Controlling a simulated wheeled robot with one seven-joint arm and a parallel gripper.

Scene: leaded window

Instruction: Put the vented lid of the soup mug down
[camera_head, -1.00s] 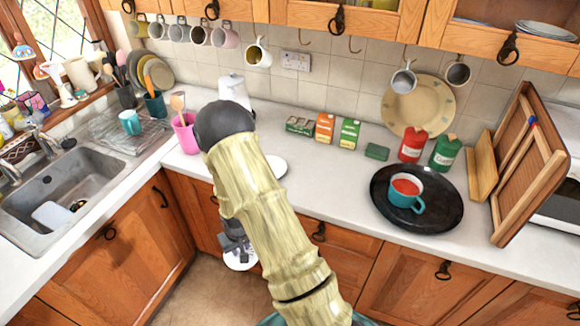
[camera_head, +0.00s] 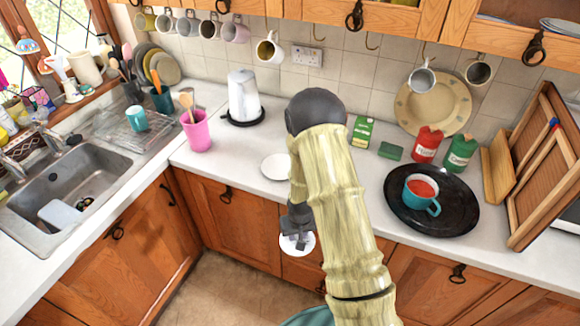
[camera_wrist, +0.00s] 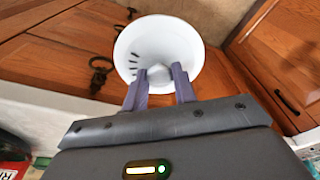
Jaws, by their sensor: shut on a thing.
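My gripper (camera_wrist: 160,85) is shut on the round knob of the vented lid (camera_wrist: 185,38). The lid is a white disc with a row of dark slots on its left part in the wrist view. In the head view my gripper (camera_head: 297,222) and the lid (camera_head: 304,241) are in front of the drawer fronts, apart from the worktop. The soup mug (camera_head: 435,208) is teal with red soup inside, uncovered. It stands upright on a round black tray (camera_head: 455,222) on the right worktop.
A small white plate (camera_head: 276,167) lies on the worktop (camera_head: 235,160) left of my arm. A pink utensil pot (camera_head: 198,135) and white kettle (camera_head: 243,98) stand farther left. Red (camera_head: 426,145) and green (camera_head: 460,154) canisters stand behind the tray. Wooden frames (camera_head: 545,165) lean at right.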

